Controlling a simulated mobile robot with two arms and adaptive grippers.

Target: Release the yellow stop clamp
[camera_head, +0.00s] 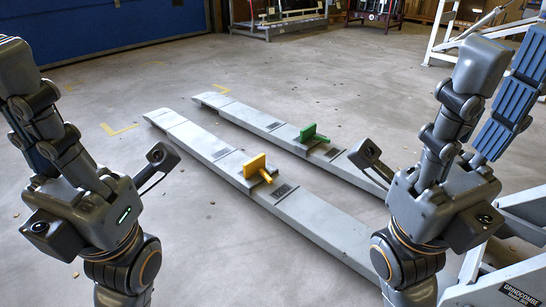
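The yellow stop clamp (258,168) sits on the nearer of two long grey rails (330,222). It has an upright plate and a short handle pointing toward the front right. A matching green clamp (311,135) sits on the farther rail (260,122). My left gripper (22,105) is raised at the left, well away from the yellow clamp. It looks open and empty, with its far finger mostly hidden or cut off. My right gripper (499,75) is raised at the right, with fingers apart and blue pads showing. It is empty and touches neither clamp.
A grey metal frame (524,213) stands at the right behind my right arm, with another light frame (449,35) at upper right. Racks (283,22) and a blue door (90,22) are at the back.

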